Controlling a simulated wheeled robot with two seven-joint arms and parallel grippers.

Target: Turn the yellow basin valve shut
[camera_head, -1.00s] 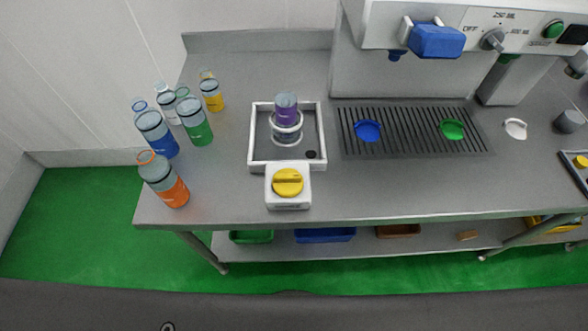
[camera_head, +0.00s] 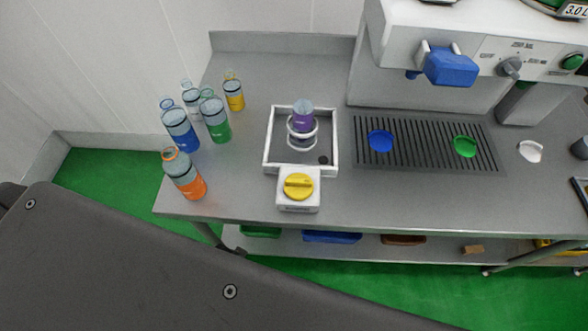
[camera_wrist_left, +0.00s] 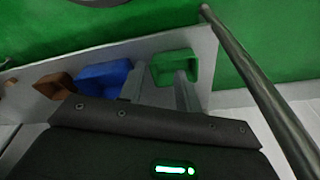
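The yellow basin valve (camera_head: 298,186) is a round knob with a raised bar on top of a white block (camera_head: 299,205), at the front of the small basin. The bar lies roughly left to right in the head view. The white-rimmed basin (camera_head: 269,150) holds a ring stand with a purple-banded bottle (camera_head: 303,119) in it. A dark round drain (camera_head: 323,160) shows in the basin's front right corner. Neither gripper's fingers show in the head view.
Several bottles, among them an orange one (camera_head: 184,175) and a green one (camera_head: 215,121), stand left of the basin. A drip grate (camera_head: 413,165) and a dispenser with a blue lever (camera_head: 450,67) are at right. Green (camera_wrist_left: 174,68) and blue (camera_wrist_left: 104,76) bins sit on the lower shelf.

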